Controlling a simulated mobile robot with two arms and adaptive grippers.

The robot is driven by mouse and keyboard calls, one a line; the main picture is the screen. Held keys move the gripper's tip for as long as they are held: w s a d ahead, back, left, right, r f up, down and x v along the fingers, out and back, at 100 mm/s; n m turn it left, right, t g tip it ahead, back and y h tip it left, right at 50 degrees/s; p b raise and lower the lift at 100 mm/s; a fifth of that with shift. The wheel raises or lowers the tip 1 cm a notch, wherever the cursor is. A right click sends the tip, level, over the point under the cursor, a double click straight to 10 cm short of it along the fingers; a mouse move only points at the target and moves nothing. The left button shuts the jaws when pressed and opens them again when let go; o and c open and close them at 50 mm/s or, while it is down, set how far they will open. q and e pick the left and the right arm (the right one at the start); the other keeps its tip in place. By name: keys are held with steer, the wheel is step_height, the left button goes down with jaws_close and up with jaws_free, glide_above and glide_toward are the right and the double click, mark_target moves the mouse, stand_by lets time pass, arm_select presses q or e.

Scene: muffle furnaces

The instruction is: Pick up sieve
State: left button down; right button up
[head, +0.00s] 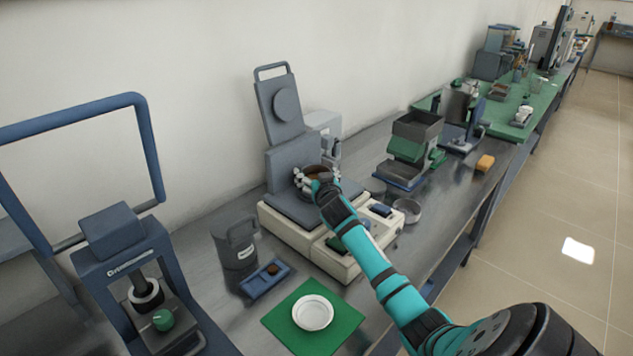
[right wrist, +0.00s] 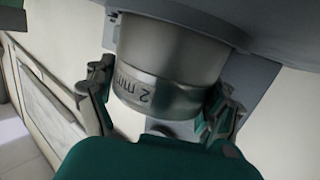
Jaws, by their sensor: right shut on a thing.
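The sieve is a round metal ring marked "2 mm" (right wrist: 160,92). It fills the middle of the right wrist view, with a finger of my right gripper (right wrist: 160,103) on each side of it. My right gripper is shut on the sieve. In the head view my right gripper (head: 316,182) is at the grey upright part of a cream-based machine (head: 300,232). The sieve's brownish inside (head: 314,171) shows between the fingers there, while most of its wall is hidden. I cannot tell whether the sieve touches the machine. My left gripper is not in view.
A grey canister (head: 236,243), a blue tray (head: 267,279) and a white dish (head: 312,313) on a green mat (head: 285,329) lie in front. A round metal pan (head: 408,210) and a green-grey hopper machine (head: 413,146) stand to the right. A blue-framed press (head: 127,262) stands left.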

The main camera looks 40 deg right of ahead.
steer(key=c, duration=0.3)
steer(key=shift+c, duration=0.2)
steer(key=shift+r, duration=0.7)
step_height(320, 180, up, 2)
steer(key=shift+r, duration=0.1)
steer(key=s+d+b, duration=0.1)
steer(key=s+d, duration=0.1)
steer(key=s, duration=0.5)
steer(key=s+d+r+b, duration=0.1)
steer(key=s+d, duration=0.2)
steer(key=s, duration=0.5)
steer(key=shift+s+r, duration=0.15)
steer(key=shift+r, duration=0.1)
